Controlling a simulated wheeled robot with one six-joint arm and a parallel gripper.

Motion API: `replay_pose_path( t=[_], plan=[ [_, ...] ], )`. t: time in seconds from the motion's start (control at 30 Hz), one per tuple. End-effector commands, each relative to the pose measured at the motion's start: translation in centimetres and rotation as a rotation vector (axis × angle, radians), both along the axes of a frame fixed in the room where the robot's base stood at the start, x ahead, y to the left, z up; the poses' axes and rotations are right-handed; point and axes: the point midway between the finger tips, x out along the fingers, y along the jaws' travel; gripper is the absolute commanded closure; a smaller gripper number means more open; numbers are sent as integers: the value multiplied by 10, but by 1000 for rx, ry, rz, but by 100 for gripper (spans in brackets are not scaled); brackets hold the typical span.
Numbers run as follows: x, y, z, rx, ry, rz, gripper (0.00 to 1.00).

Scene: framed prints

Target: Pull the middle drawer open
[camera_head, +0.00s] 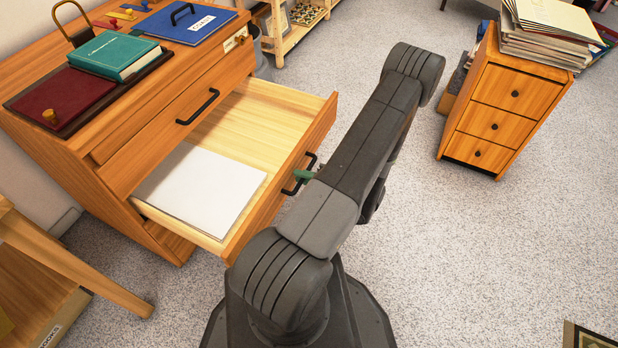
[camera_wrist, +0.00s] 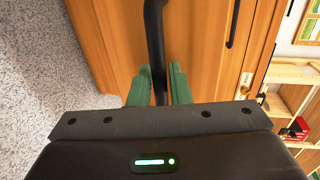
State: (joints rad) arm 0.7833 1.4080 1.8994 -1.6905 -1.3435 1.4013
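The wooden dresser stands at the left in the head view, with its top drawer (camera_head: 180,118) closed. The middle drawer (camera_head: 262,128) below it is pulled far out and holds a white stack of paper (camera_head: 200,188). My gripper (camera_head: 304,174) is at the black handle (camera_head: 297,181) on that drawer's front, mostly hidden by my arm. In the wrist view the green fingers of my gripper (camera_wrist: 159,78) close on both sides of the black handle (camera_wrist: 154,35). The lower part of the dresser is largely hidden by the open drawer.
A small wooden cabinet (camera_head: 494,122) with papers on top (camera_head: 545,38) stands at the right. A wooden stool or table leg (camera_head: 75,262) is at the lower left. Books and a blue binder (camera_head: 185,20) lie on the dresser top.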

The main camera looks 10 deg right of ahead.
Motion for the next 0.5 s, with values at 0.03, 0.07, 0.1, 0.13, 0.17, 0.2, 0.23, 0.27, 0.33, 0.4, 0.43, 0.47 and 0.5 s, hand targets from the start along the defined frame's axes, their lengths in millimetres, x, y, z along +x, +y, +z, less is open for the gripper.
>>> replay_pose_path(
  t=[0.03,0.07,0.1,0.13,0.17,0.2,0.23,0.27,0.33,0.4,0.43,0.47,0.5],
  plan=[
    [-1,-2,1,0,0,-1,83],
    [-1,-3,1,0,0,-2,83],
    [-3,-5,2,0,0,-3,83],
    [-4,-7,3,0,-1,-4,83],
    [-6,-10,3,0,-1,-4,83],
    [-8,-14,5,-1,-1,-5,83],
    [-11,-17,6,-1,-1,-6,83],
    [-13,-21,7,-1,-1,-6,83],
    [-20,-30,9,-1,-1,-6,83],
    [-27,-39,12,-1,-1,-7,83],
    [-30,-43,13,-1,-1,-6,83],
    [-33,-47,14,-1,-1,-7,83],
    [-36,-53,15,-1,-2,-6,83]
  ],
)
